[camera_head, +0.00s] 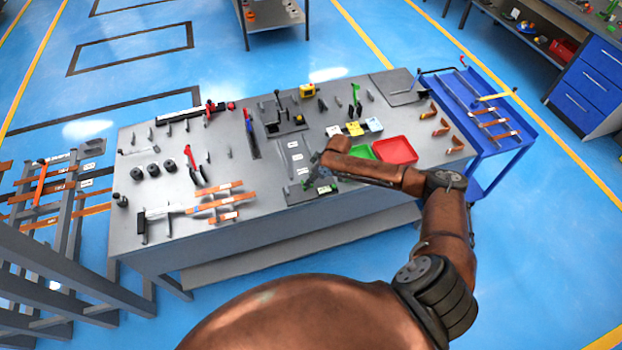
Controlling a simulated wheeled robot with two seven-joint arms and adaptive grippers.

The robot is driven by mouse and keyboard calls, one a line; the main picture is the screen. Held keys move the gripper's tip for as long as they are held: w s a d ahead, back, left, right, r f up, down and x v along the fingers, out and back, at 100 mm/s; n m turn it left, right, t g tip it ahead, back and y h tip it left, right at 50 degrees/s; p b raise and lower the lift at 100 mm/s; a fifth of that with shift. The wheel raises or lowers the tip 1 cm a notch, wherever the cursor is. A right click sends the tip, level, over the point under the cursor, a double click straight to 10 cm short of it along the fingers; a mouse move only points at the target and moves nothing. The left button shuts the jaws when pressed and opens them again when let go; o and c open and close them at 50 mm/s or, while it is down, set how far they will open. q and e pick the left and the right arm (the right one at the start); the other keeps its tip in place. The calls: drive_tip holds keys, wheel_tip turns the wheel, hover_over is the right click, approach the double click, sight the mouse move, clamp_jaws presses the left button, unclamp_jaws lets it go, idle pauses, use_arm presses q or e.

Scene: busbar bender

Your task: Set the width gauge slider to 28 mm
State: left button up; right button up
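My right arm reaches in from the right over the grey workbench (220,245). Its gripper (322,177) is small and dark, low over a dark plate (297,197) with white labels near the bench's front middle. I cannot tell whether the fingers are open or shut, or whether they touch anything. Small green parts show by the gripper. The width gauge slider cannot be told apart for certain; the gripper and forearm hide part of this plate. No scale reading is legible. My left gripper is not in view.
A blue cart (511,148) adjoins the bench's right end.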

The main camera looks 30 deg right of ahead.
clamp_jaws()
drive_tip(key=shift+w+a+r+p, duration=0.1)
drive_tip(key=shift+a+p, duration=0.15)
drive_tip(key=shift+a, duration=0.25)
drive_tip(key=shift+w+a+f+p, duration=0.1)
drive_tip(key=shift+w+a+p, duration=0.1)
drive_tip(key=shift+a, duration=0.35)
drive_tip(key=shift+w+a+r+p, duration=0.1)
drive_tip(key=shift+a+p, duration=0.15)
drive_tip(key=shift+a, duration=0.35)
drive_tip(key=shift+o, duration=1.1)
unclamp_jaws()
drive_tip(key=v, duration=1.2)
